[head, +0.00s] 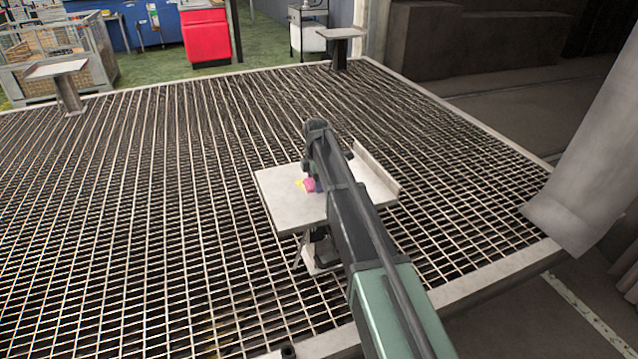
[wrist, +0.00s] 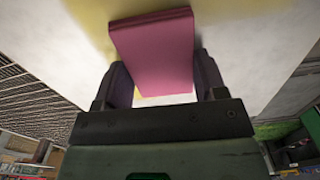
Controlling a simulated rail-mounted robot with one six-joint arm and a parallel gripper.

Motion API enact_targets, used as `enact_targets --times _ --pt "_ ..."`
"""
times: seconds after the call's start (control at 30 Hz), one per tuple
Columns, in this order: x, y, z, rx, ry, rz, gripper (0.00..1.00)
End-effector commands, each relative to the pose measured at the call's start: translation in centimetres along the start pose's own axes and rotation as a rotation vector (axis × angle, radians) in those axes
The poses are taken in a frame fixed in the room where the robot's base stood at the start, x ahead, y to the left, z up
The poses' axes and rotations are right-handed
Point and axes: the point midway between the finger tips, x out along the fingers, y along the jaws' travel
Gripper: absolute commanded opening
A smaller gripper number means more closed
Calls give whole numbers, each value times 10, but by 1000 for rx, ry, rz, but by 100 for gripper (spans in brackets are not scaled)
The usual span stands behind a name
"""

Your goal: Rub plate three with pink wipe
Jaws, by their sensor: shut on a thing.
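The pink wipe (wrist: 152,48) is a block held between the two dark fingers of my gripper (wrist: 162,82), which is shut on it. In the head view the wipe (head: 310,185) shows as a small pink patch beside my arm, low at the plate. A pale metal plate (head: 283,208) on a short stand lies under my gripper, with a raised lip at its right. A yellow mark (head: 299,184) on the plate shows just left of the wipe. The wipe overlaps the plate in the wrist view; I cannot tell whether it touches. My arm hides part of the plate.
Two other plates on posts stand at the grating's far edge, one at the left (head: 57,69) and one at the back right (head: 341,33). The open grating (head: 130,210) around the near plate is clear. A mesh crate (head: 90,50) and red cabinet (head: 206,38) stand beyond.

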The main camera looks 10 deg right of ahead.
Motion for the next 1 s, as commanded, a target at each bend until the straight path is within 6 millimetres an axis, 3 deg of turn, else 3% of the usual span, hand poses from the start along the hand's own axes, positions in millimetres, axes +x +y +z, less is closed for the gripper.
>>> enact_targets --times 0.13,0.4,0.7,1.0 --pt "-1 19 -1 0 0 0 46" --pt "-1 25 -1 0 0 -1 46" --pt "2 55 -3 -1 0 -1 46" --pt "1 56 5 1 0 0 46"
